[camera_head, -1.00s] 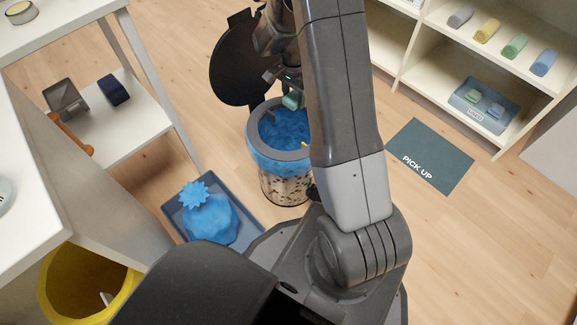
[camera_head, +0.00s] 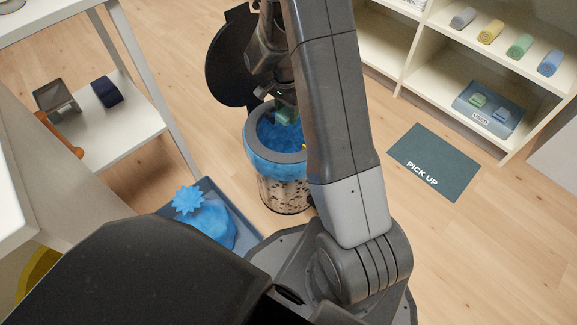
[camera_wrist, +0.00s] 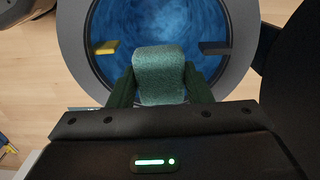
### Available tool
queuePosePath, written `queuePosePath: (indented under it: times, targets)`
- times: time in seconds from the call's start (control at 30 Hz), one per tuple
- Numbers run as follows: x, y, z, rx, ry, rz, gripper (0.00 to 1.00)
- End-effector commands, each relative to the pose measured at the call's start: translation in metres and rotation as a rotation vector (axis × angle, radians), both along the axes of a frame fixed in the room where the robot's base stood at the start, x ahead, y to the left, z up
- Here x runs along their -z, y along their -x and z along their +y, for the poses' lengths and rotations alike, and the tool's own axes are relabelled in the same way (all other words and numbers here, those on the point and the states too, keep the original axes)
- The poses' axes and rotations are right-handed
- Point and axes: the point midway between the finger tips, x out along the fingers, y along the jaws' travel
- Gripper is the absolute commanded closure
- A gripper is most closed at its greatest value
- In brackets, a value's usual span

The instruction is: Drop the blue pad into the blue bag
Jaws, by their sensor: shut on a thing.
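My gripper (camera_head: 286,112) is shut on a teal-green pad (camera_wrist: 159,72), which looks green rather than blue. It holds the pad over the open mouth of a round bin (camera_head: 286,194) lined with a blue bag (camera_head: 262,153). In the wrist view the bag's blue inside (camera_wrist: 160,25) shows beyond the pad, within the grey rim (camera_wrist: 242,40). A blue pad (camera_head: 550,62) lies on the right shelf, and another blue pad (camera_head: 502,115) lies in the tray marked USED. My arm hides the bin's right side.
The bin's black lid (camera_head: 228,65) stands open behind it. A knotted blue bag (camera_head: 205,220) sits in a tray at lower left. A dark PICK UP mat (camera_head: 433,160) lies on clear floor to the right. A white shelf unit (camera_head: 150,125) stands left.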

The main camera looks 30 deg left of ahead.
Motion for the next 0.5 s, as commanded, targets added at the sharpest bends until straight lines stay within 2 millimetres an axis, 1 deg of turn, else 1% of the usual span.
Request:
queuePosePath:
  times: [0.17,0.2,0.27,0.3,0.33,0.5]
  targets:
    - [-0.0005,-0.0001,-0.0001,0.0,0.0,0.0,0.8]
    - [-0.0005,-0.0001,-0.0001,0.0,0.0,0.0,0.52]
    - [-0.0005,-0.0001,-0.0001,0.0,0.0,0.0,0.4]
    - [-0.0005,-0.0001,-0.0001,0.0,0.0,0.0,0.32]
    - [-0.0005,-0.0001,-0.0001,0.0,0.0,0.0,0.3]
    - [-0.0005,0.0,-0.0001,0.0,0.0,0.0,0.3]
